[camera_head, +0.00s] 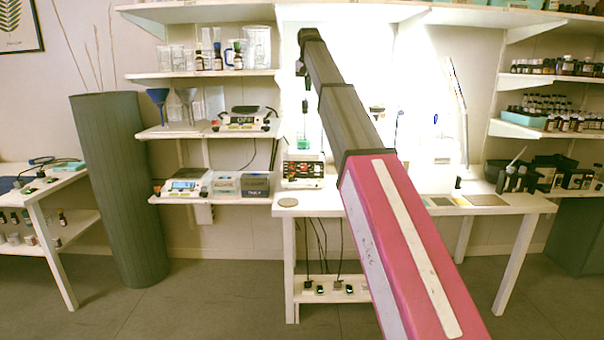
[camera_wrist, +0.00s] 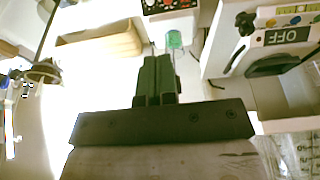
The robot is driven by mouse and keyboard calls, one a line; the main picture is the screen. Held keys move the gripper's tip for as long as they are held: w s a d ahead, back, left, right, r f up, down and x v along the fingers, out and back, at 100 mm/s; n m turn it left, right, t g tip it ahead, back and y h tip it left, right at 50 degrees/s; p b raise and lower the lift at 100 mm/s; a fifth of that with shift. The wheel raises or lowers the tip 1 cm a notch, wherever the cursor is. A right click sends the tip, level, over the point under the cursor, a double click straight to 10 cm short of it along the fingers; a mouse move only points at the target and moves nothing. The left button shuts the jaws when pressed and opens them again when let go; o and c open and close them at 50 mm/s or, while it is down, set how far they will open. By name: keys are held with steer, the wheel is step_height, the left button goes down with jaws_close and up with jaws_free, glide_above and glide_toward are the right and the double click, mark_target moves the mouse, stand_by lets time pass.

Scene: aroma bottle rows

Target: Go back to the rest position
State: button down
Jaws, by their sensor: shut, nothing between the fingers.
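My gripper (camera_wrist: 158,60) points away from the wrist in the wrist view, its two dark green fingers side by side and shut with nothing held. In the head view my arm stretches up and away over the table, and the gripper (camera_head: 302,72) is small and dark at its far end, in front of the bright wall panel. A glass vessel with green liquid (camera_head: 303,138) stands below it on a device with a red and black front (camera_head: 302,170). In the wrist view the vessel (camera_wrist: 174,40) shows just beyond the fingertips; I cannot tell the gap.
The white table (camera_head: 319,204) is in front. Wall shelves at left (camera_head: 206,133) hold glassware, funnels and a balance marked OFF (camera_wrist: 284,37). Right shelves (camera_head: 520,131) carry many small bottles. A tall green-grey cylinder (camera_head: 115,190) stands left. The floor (camera_head: 215,300) before the table is clear.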

steer(key=s+d+f+g, duration=0.1)
steer(key=s+d+f, duration=0.25)
steer(key=f, duration=1.05)
steer(key=s+d+f, duration=0.3)
steer(key=s+f, duration=0.2)
steer(key=f, duration=0.9)
steer(key=s+d+f+g, duration=0.1)
steer(key=s+d+f, duration=0.3)
steer(key=f, duration=1)
steer(key=s+d+f, duration=0.3)
steer(key=s+f, duration=0.9)
steer(key=s, duration=0.2)
steer(key=s+d+f+g, duration=0.1)
steer(key=s+d+f, duration=0.2)
steer(key=s+f, duration=0.9)
steer(key=shift+s+f, duration=0.2)
steer(key=shift+s, duration=0.65)
